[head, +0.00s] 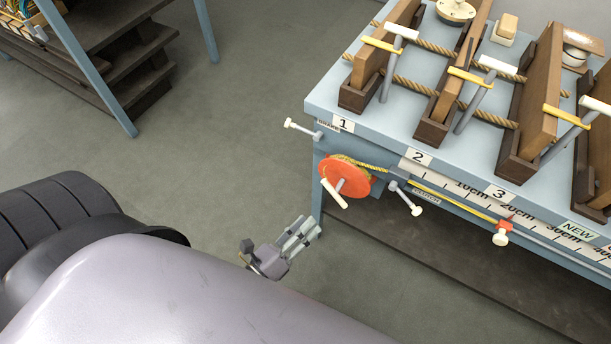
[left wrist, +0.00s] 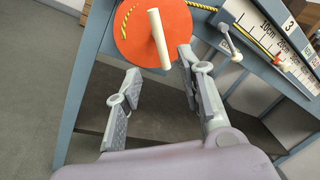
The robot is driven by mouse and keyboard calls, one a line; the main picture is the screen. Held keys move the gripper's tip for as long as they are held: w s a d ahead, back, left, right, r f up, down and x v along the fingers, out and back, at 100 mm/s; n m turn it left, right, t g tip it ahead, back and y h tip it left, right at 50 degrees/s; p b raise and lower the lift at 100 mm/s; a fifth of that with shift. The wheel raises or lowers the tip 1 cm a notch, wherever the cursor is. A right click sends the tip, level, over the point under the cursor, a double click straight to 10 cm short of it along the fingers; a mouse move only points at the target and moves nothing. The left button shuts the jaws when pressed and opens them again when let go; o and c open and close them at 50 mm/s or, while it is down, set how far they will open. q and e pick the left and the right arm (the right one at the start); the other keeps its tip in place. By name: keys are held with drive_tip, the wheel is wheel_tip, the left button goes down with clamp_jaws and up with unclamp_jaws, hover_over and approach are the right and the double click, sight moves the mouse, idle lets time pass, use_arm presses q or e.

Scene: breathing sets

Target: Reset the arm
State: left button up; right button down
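My left gripper (head: 302,232) is in the head view, in the air in front of the near left corner of the blue bench (head: 318,185). In the left wrist view its two fingers (left wrist: 158,85) stand apart with nothing between them, so it is open. An orange wheel (head: 352,180) with a cream handle (head: 334,194) is on the bench front, above and to the right of the gripper. In the left wrist view the orange wheel (left wrist: 135,35) and its cream handle (left wrist: 159,40) lie just beyond the fingers, apart from them as far as I can tell. My right gripper is not in view.
Small levers (head: 302,129) and (head: 405,198) stick out from the bench front near the wheel. A ruler strip (head: 470,188) and an orange slider (head: 504,226) run along it. Wooden boards with clamps stand on top. Open floor (head: 230,110) lies to the left.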

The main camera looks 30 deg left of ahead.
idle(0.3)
use_arm(q)
drive_tip(key=s+f+n+g+y, duration=0.1)
drive_tip(key=s+f+n+g, duration=0.2)
drive_tip(key=f+n, duration=0.4)
drive_tip(key=s+a+f+n+g+y, duration=0.1)
drive_tip(key=s+f+n+g, duration=0.2)
drive_tip(key=f, duration=0.6)
drive_tip(key=s+f+n+g+y, duration=0.1)
drive_tip(key=s+f+n+g, duration=0.15)
drive_tip(key=f+n, duration=0.5)
drive_tip(key=s+a+f+n+g, duration=0.2)
drive_tip(key=s+f+n+g, duration=0.2)
drive_tip(key=s, duration=0.4)
drive_tip(key=s+a+f+n+g+y, duration=0.1)
drive_tip(key=s+a+f+n+g, duration=0.2)
drive_tip(key=s+f+n, duration=0.3)
drive_tip(key=s+f+g, duration=0.1)
drive_tip(key=s, duration=0.2)
drive_tip(key=shift+s+a+f+p, duration=0.25)
drive_tip(key=shift+a+f+p, duration=0.05)
drive_tip(key=shift+p, duration=0.1)
drive_tip(key=shift+n+g, duration=0.25)
